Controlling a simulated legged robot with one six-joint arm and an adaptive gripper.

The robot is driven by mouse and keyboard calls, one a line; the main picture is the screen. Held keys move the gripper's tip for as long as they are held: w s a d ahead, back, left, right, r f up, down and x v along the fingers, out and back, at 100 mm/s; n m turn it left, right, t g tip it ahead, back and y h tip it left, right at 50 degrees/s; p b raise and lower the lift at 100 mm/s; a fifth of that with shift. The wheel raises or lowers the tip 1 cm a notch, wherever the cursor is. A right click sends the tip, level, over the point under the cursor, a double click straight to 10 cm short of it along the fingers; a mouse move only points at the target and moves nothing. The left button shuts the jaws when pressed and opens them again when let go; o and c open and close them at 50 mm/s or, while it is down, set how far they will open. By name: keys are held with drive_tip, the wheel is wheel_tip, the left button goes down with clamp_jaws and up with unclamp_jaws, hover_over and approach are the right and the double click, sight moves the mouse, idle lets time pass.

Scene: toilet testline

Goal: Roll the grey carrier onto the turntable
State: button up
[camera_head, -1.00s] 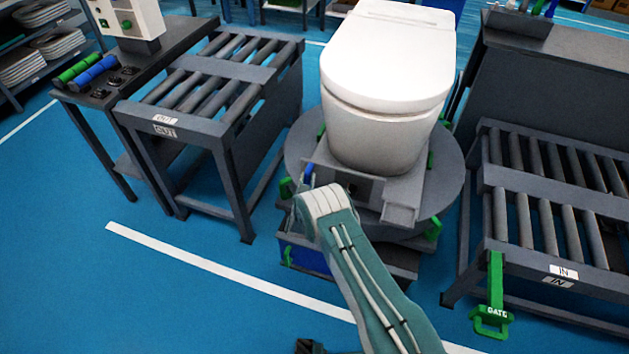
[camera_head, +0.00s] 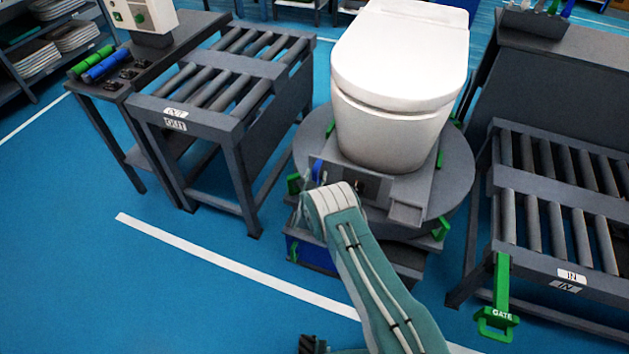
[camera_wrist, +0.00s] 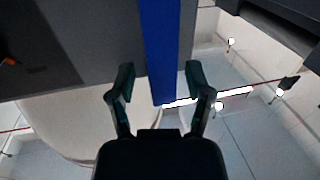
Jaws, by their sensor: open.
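The grey carrier (camera_head: 409,190) lies flat on the round grey turntable (camera_head: 455,190). A white toilet (camera_head: 395,90) stands upright on the carrier and hides much of it. In the wrist view my gripper (camera_wrist: 158,82) is open, with a blue bar (camera_wrist: 162,45) running between its two fingers. I cannot tell whether the fingers touch the bar. A small blue upright part (camera_head: 317,170) shows at the carrier's front left, beside my arm's end. In the head view my gripper's fingers are hidden behind my arm.
The exit roller table (camera_head: 228,130) stands left of the turntable. The IN roller table (camera_head: 560,190) stands to the right, with a green GATE handle (camera_head: 497,318) hanging at its front. Green clamps (camera_head: 441,229) sit around the turntable rim. Blue floor (camera_head: 180,290) in front is open.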

drive_tip(key=s+a, duration=0.1)
drive_tip(key=s, duration=1)
drive_tip(key=shift+s, duration=0.35)
drive_tip(key=w+r+g+y, duration=0.1)
drive_tip(key=w+r, duration=0.1)
drive_tip(key=r, duration=0.4)
drive_tip(key=w+d+r+g, duration=0.1)
drive_tip(key=w+r, duration=0.1)
drive_tip(key=r, duration=0.3)
drive_tip(key=w+r+g+y, duration=0.1)
drive_tip(key=w+r, duration=0.2)
drive_tip(key=r, duration=0.3)
drive_tip(key=s+d+r+g+y, duration=0.15)
drive_tip(key=s+d+r, duration=0.4)
drive_tip(key=r, duration=0.55)
drive_tip(key=s+d+r+g, duration=0.3)
drive_tip(key=s+d+r, duration=0.25)
drive_tip(key=r, duration=0.45)
drive_tip(key=s+d+r+g, duration=0.1)
drive_tip(key=s+d, duration=0.2)
drive_tip(key=s, duration=0.7)
drive_tip(key=s+d+r+g+h, duration=0.1)
drive_tip(key=s+d, duration=0.3)
drive_tip(key=s, duration=0.5)
drive_tip(key=s+d+r+n+g+h, duration=0.1)
drive_tip(key=s+d+r+g, duration=0.2)
drive_tip(key=s, duration=0.7)
drive_tip(key=shift+s+d, duration=0.3)
drive_tip(key=shift+d, duration=0.3)
